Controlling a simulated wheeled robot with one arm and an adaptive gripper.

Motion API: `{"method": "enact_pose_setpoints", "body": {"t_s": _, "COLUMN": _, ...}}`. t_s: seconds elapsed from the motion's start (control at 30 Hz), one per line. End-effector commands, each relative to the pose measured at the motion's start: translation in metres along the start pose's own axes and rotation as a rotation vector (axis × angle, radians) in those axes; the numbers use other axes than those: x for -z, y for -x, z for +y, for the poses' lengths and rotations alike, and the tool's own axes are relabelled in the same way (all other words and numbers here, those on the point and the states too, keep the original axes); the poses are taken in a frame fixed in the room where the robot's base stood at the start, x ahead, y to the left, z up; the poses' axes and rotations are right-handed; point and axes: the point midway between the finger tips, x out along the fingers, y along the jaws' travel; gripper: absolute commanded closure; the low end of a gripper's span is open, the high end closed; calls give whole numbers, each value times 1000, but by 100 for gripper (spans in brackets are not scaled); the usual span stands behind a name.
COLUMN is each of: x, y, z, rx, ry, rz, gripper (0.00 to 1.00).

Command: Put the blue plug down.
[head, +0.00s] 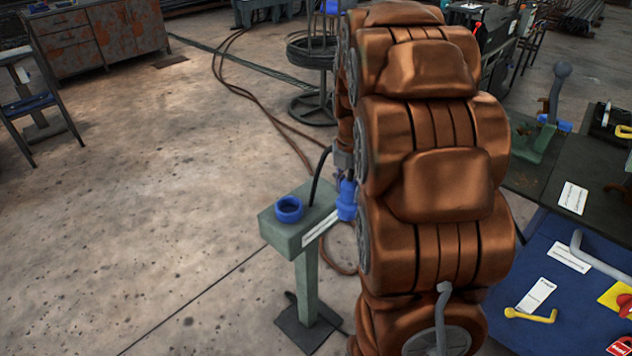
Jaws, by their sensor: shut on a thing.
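The blue plug (347,200) hangs at the left edge of my copper-coloured arm, just right of the green post's top. My gripper (343,162) shows only as a small grey part above the plug, mostly hidden behind my arm. It is shut on the plug. A black cable (318,172) arches from the post's top up to the gripper. A blue ring-shaped socket (288,208) sits on the green post's box (283,238), left of the plug and apart from it.
A blue-topped bench (570,300) at right holds a grey bent handle, a yellow handle and white labels. A dark bench (590,165) stands behind it. A wire reel (312,60) stands behind the post. Brown hoses cross the floor.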

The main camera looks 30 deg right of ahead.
Motion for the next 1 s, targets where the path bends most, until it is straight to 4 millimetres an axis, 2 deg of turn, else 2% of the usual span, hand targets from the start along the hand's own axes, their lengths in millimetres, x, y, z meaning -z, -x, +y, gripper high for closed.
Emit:
{"method": "enact_pose_setpoints", "body": {"t_s": 0.7, "x": -44, "y": -9, "z": 97, "rx": 0, "ry": 0, "rz": 1, "gripper": 100}}
{"method": "enact_pose_setpoints", "body": {"t_s": 1.0, "x": -59, "y": -11, "z": 130, "rx": -1, "ry": 1, "rz": -2, "gripper": 100}}
